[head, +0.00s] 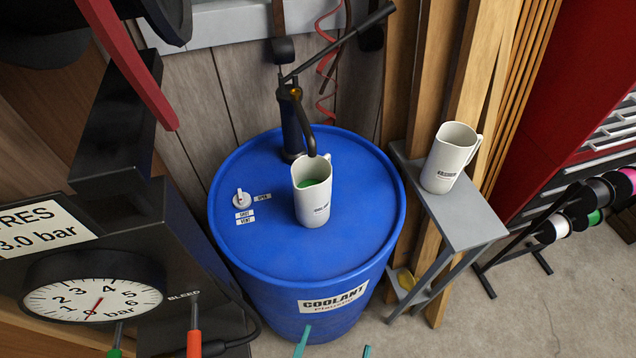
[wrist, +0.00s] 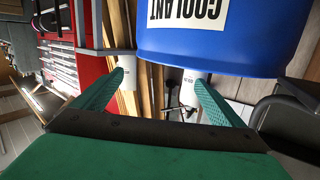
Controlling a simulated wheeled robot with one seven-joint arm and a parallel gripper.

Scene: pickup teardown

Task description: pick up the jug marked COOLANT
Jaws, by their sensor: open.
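A white jug (head: 313,195) stands upright on the blue drum, under the pump spout, with green liquid inside. A second white jug (head: 450,160) stands upright on a small grey stand to the right. Both carry dark print too small to read surely, so I cannot tell which says COOLANT. The blue drum (head: 250,250) has a large COOLANT label. My gripper (head: 335,346) is open and empty in front of the drum; only its teal fingertips show there. In the wrist view, turned over, my gripper (wrist: 160,76) shows the drum jug (wrist: 192,90) and stand jug (wrist: 127,75) beyond its fingers.
A black hand pump (head: 291,120) with a long lever rises from the drum top; its spout hangs over the jug. A small valve (head: 241,198) sits left. A pressure gauge (head: 92,300) stands front left. The grey stand (head: 465,220) and a spool rack (head: 560,215) are right.

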